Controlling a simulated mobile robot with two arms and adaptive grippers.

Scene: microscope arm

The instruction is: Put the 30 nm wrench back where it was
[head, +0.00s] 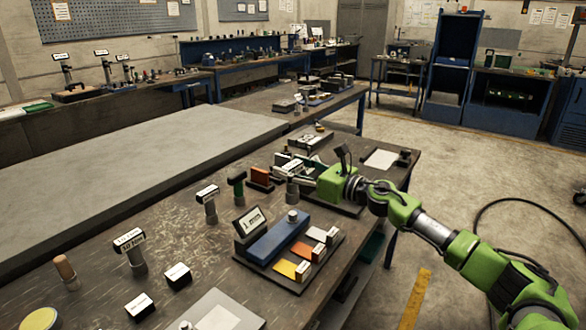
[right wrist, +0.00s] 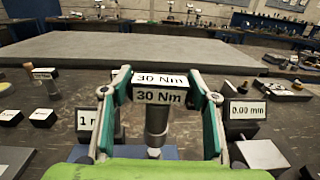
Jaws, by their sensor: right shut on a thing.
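The 30 Nm wrench (right wrist: 157,122) is a grey upright cylinder topped by a black and white block marked "30 Nm" in the right wrist view. My right gripper (right wrist: 160,84) is shut on its block, with one green-edged finger at each side. In the head view the right gripper (head: 295,165) reaches left over the table's right part, and the wrench's grey shaft (head: 292,191) shows below it. I cannot tell whether the shaft's lower end touches anything. The left gripper is not in view.
The dark table (head: 180,235) also holds a 10 Nm wrench (head: 134,259), another labelled wrench (head: 210,208), and a green-topped tool (head: 238,187). A blue block (head: 276,240) with orange and yellow pieces stands in front. Signs flank the wrench in the wrist view.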

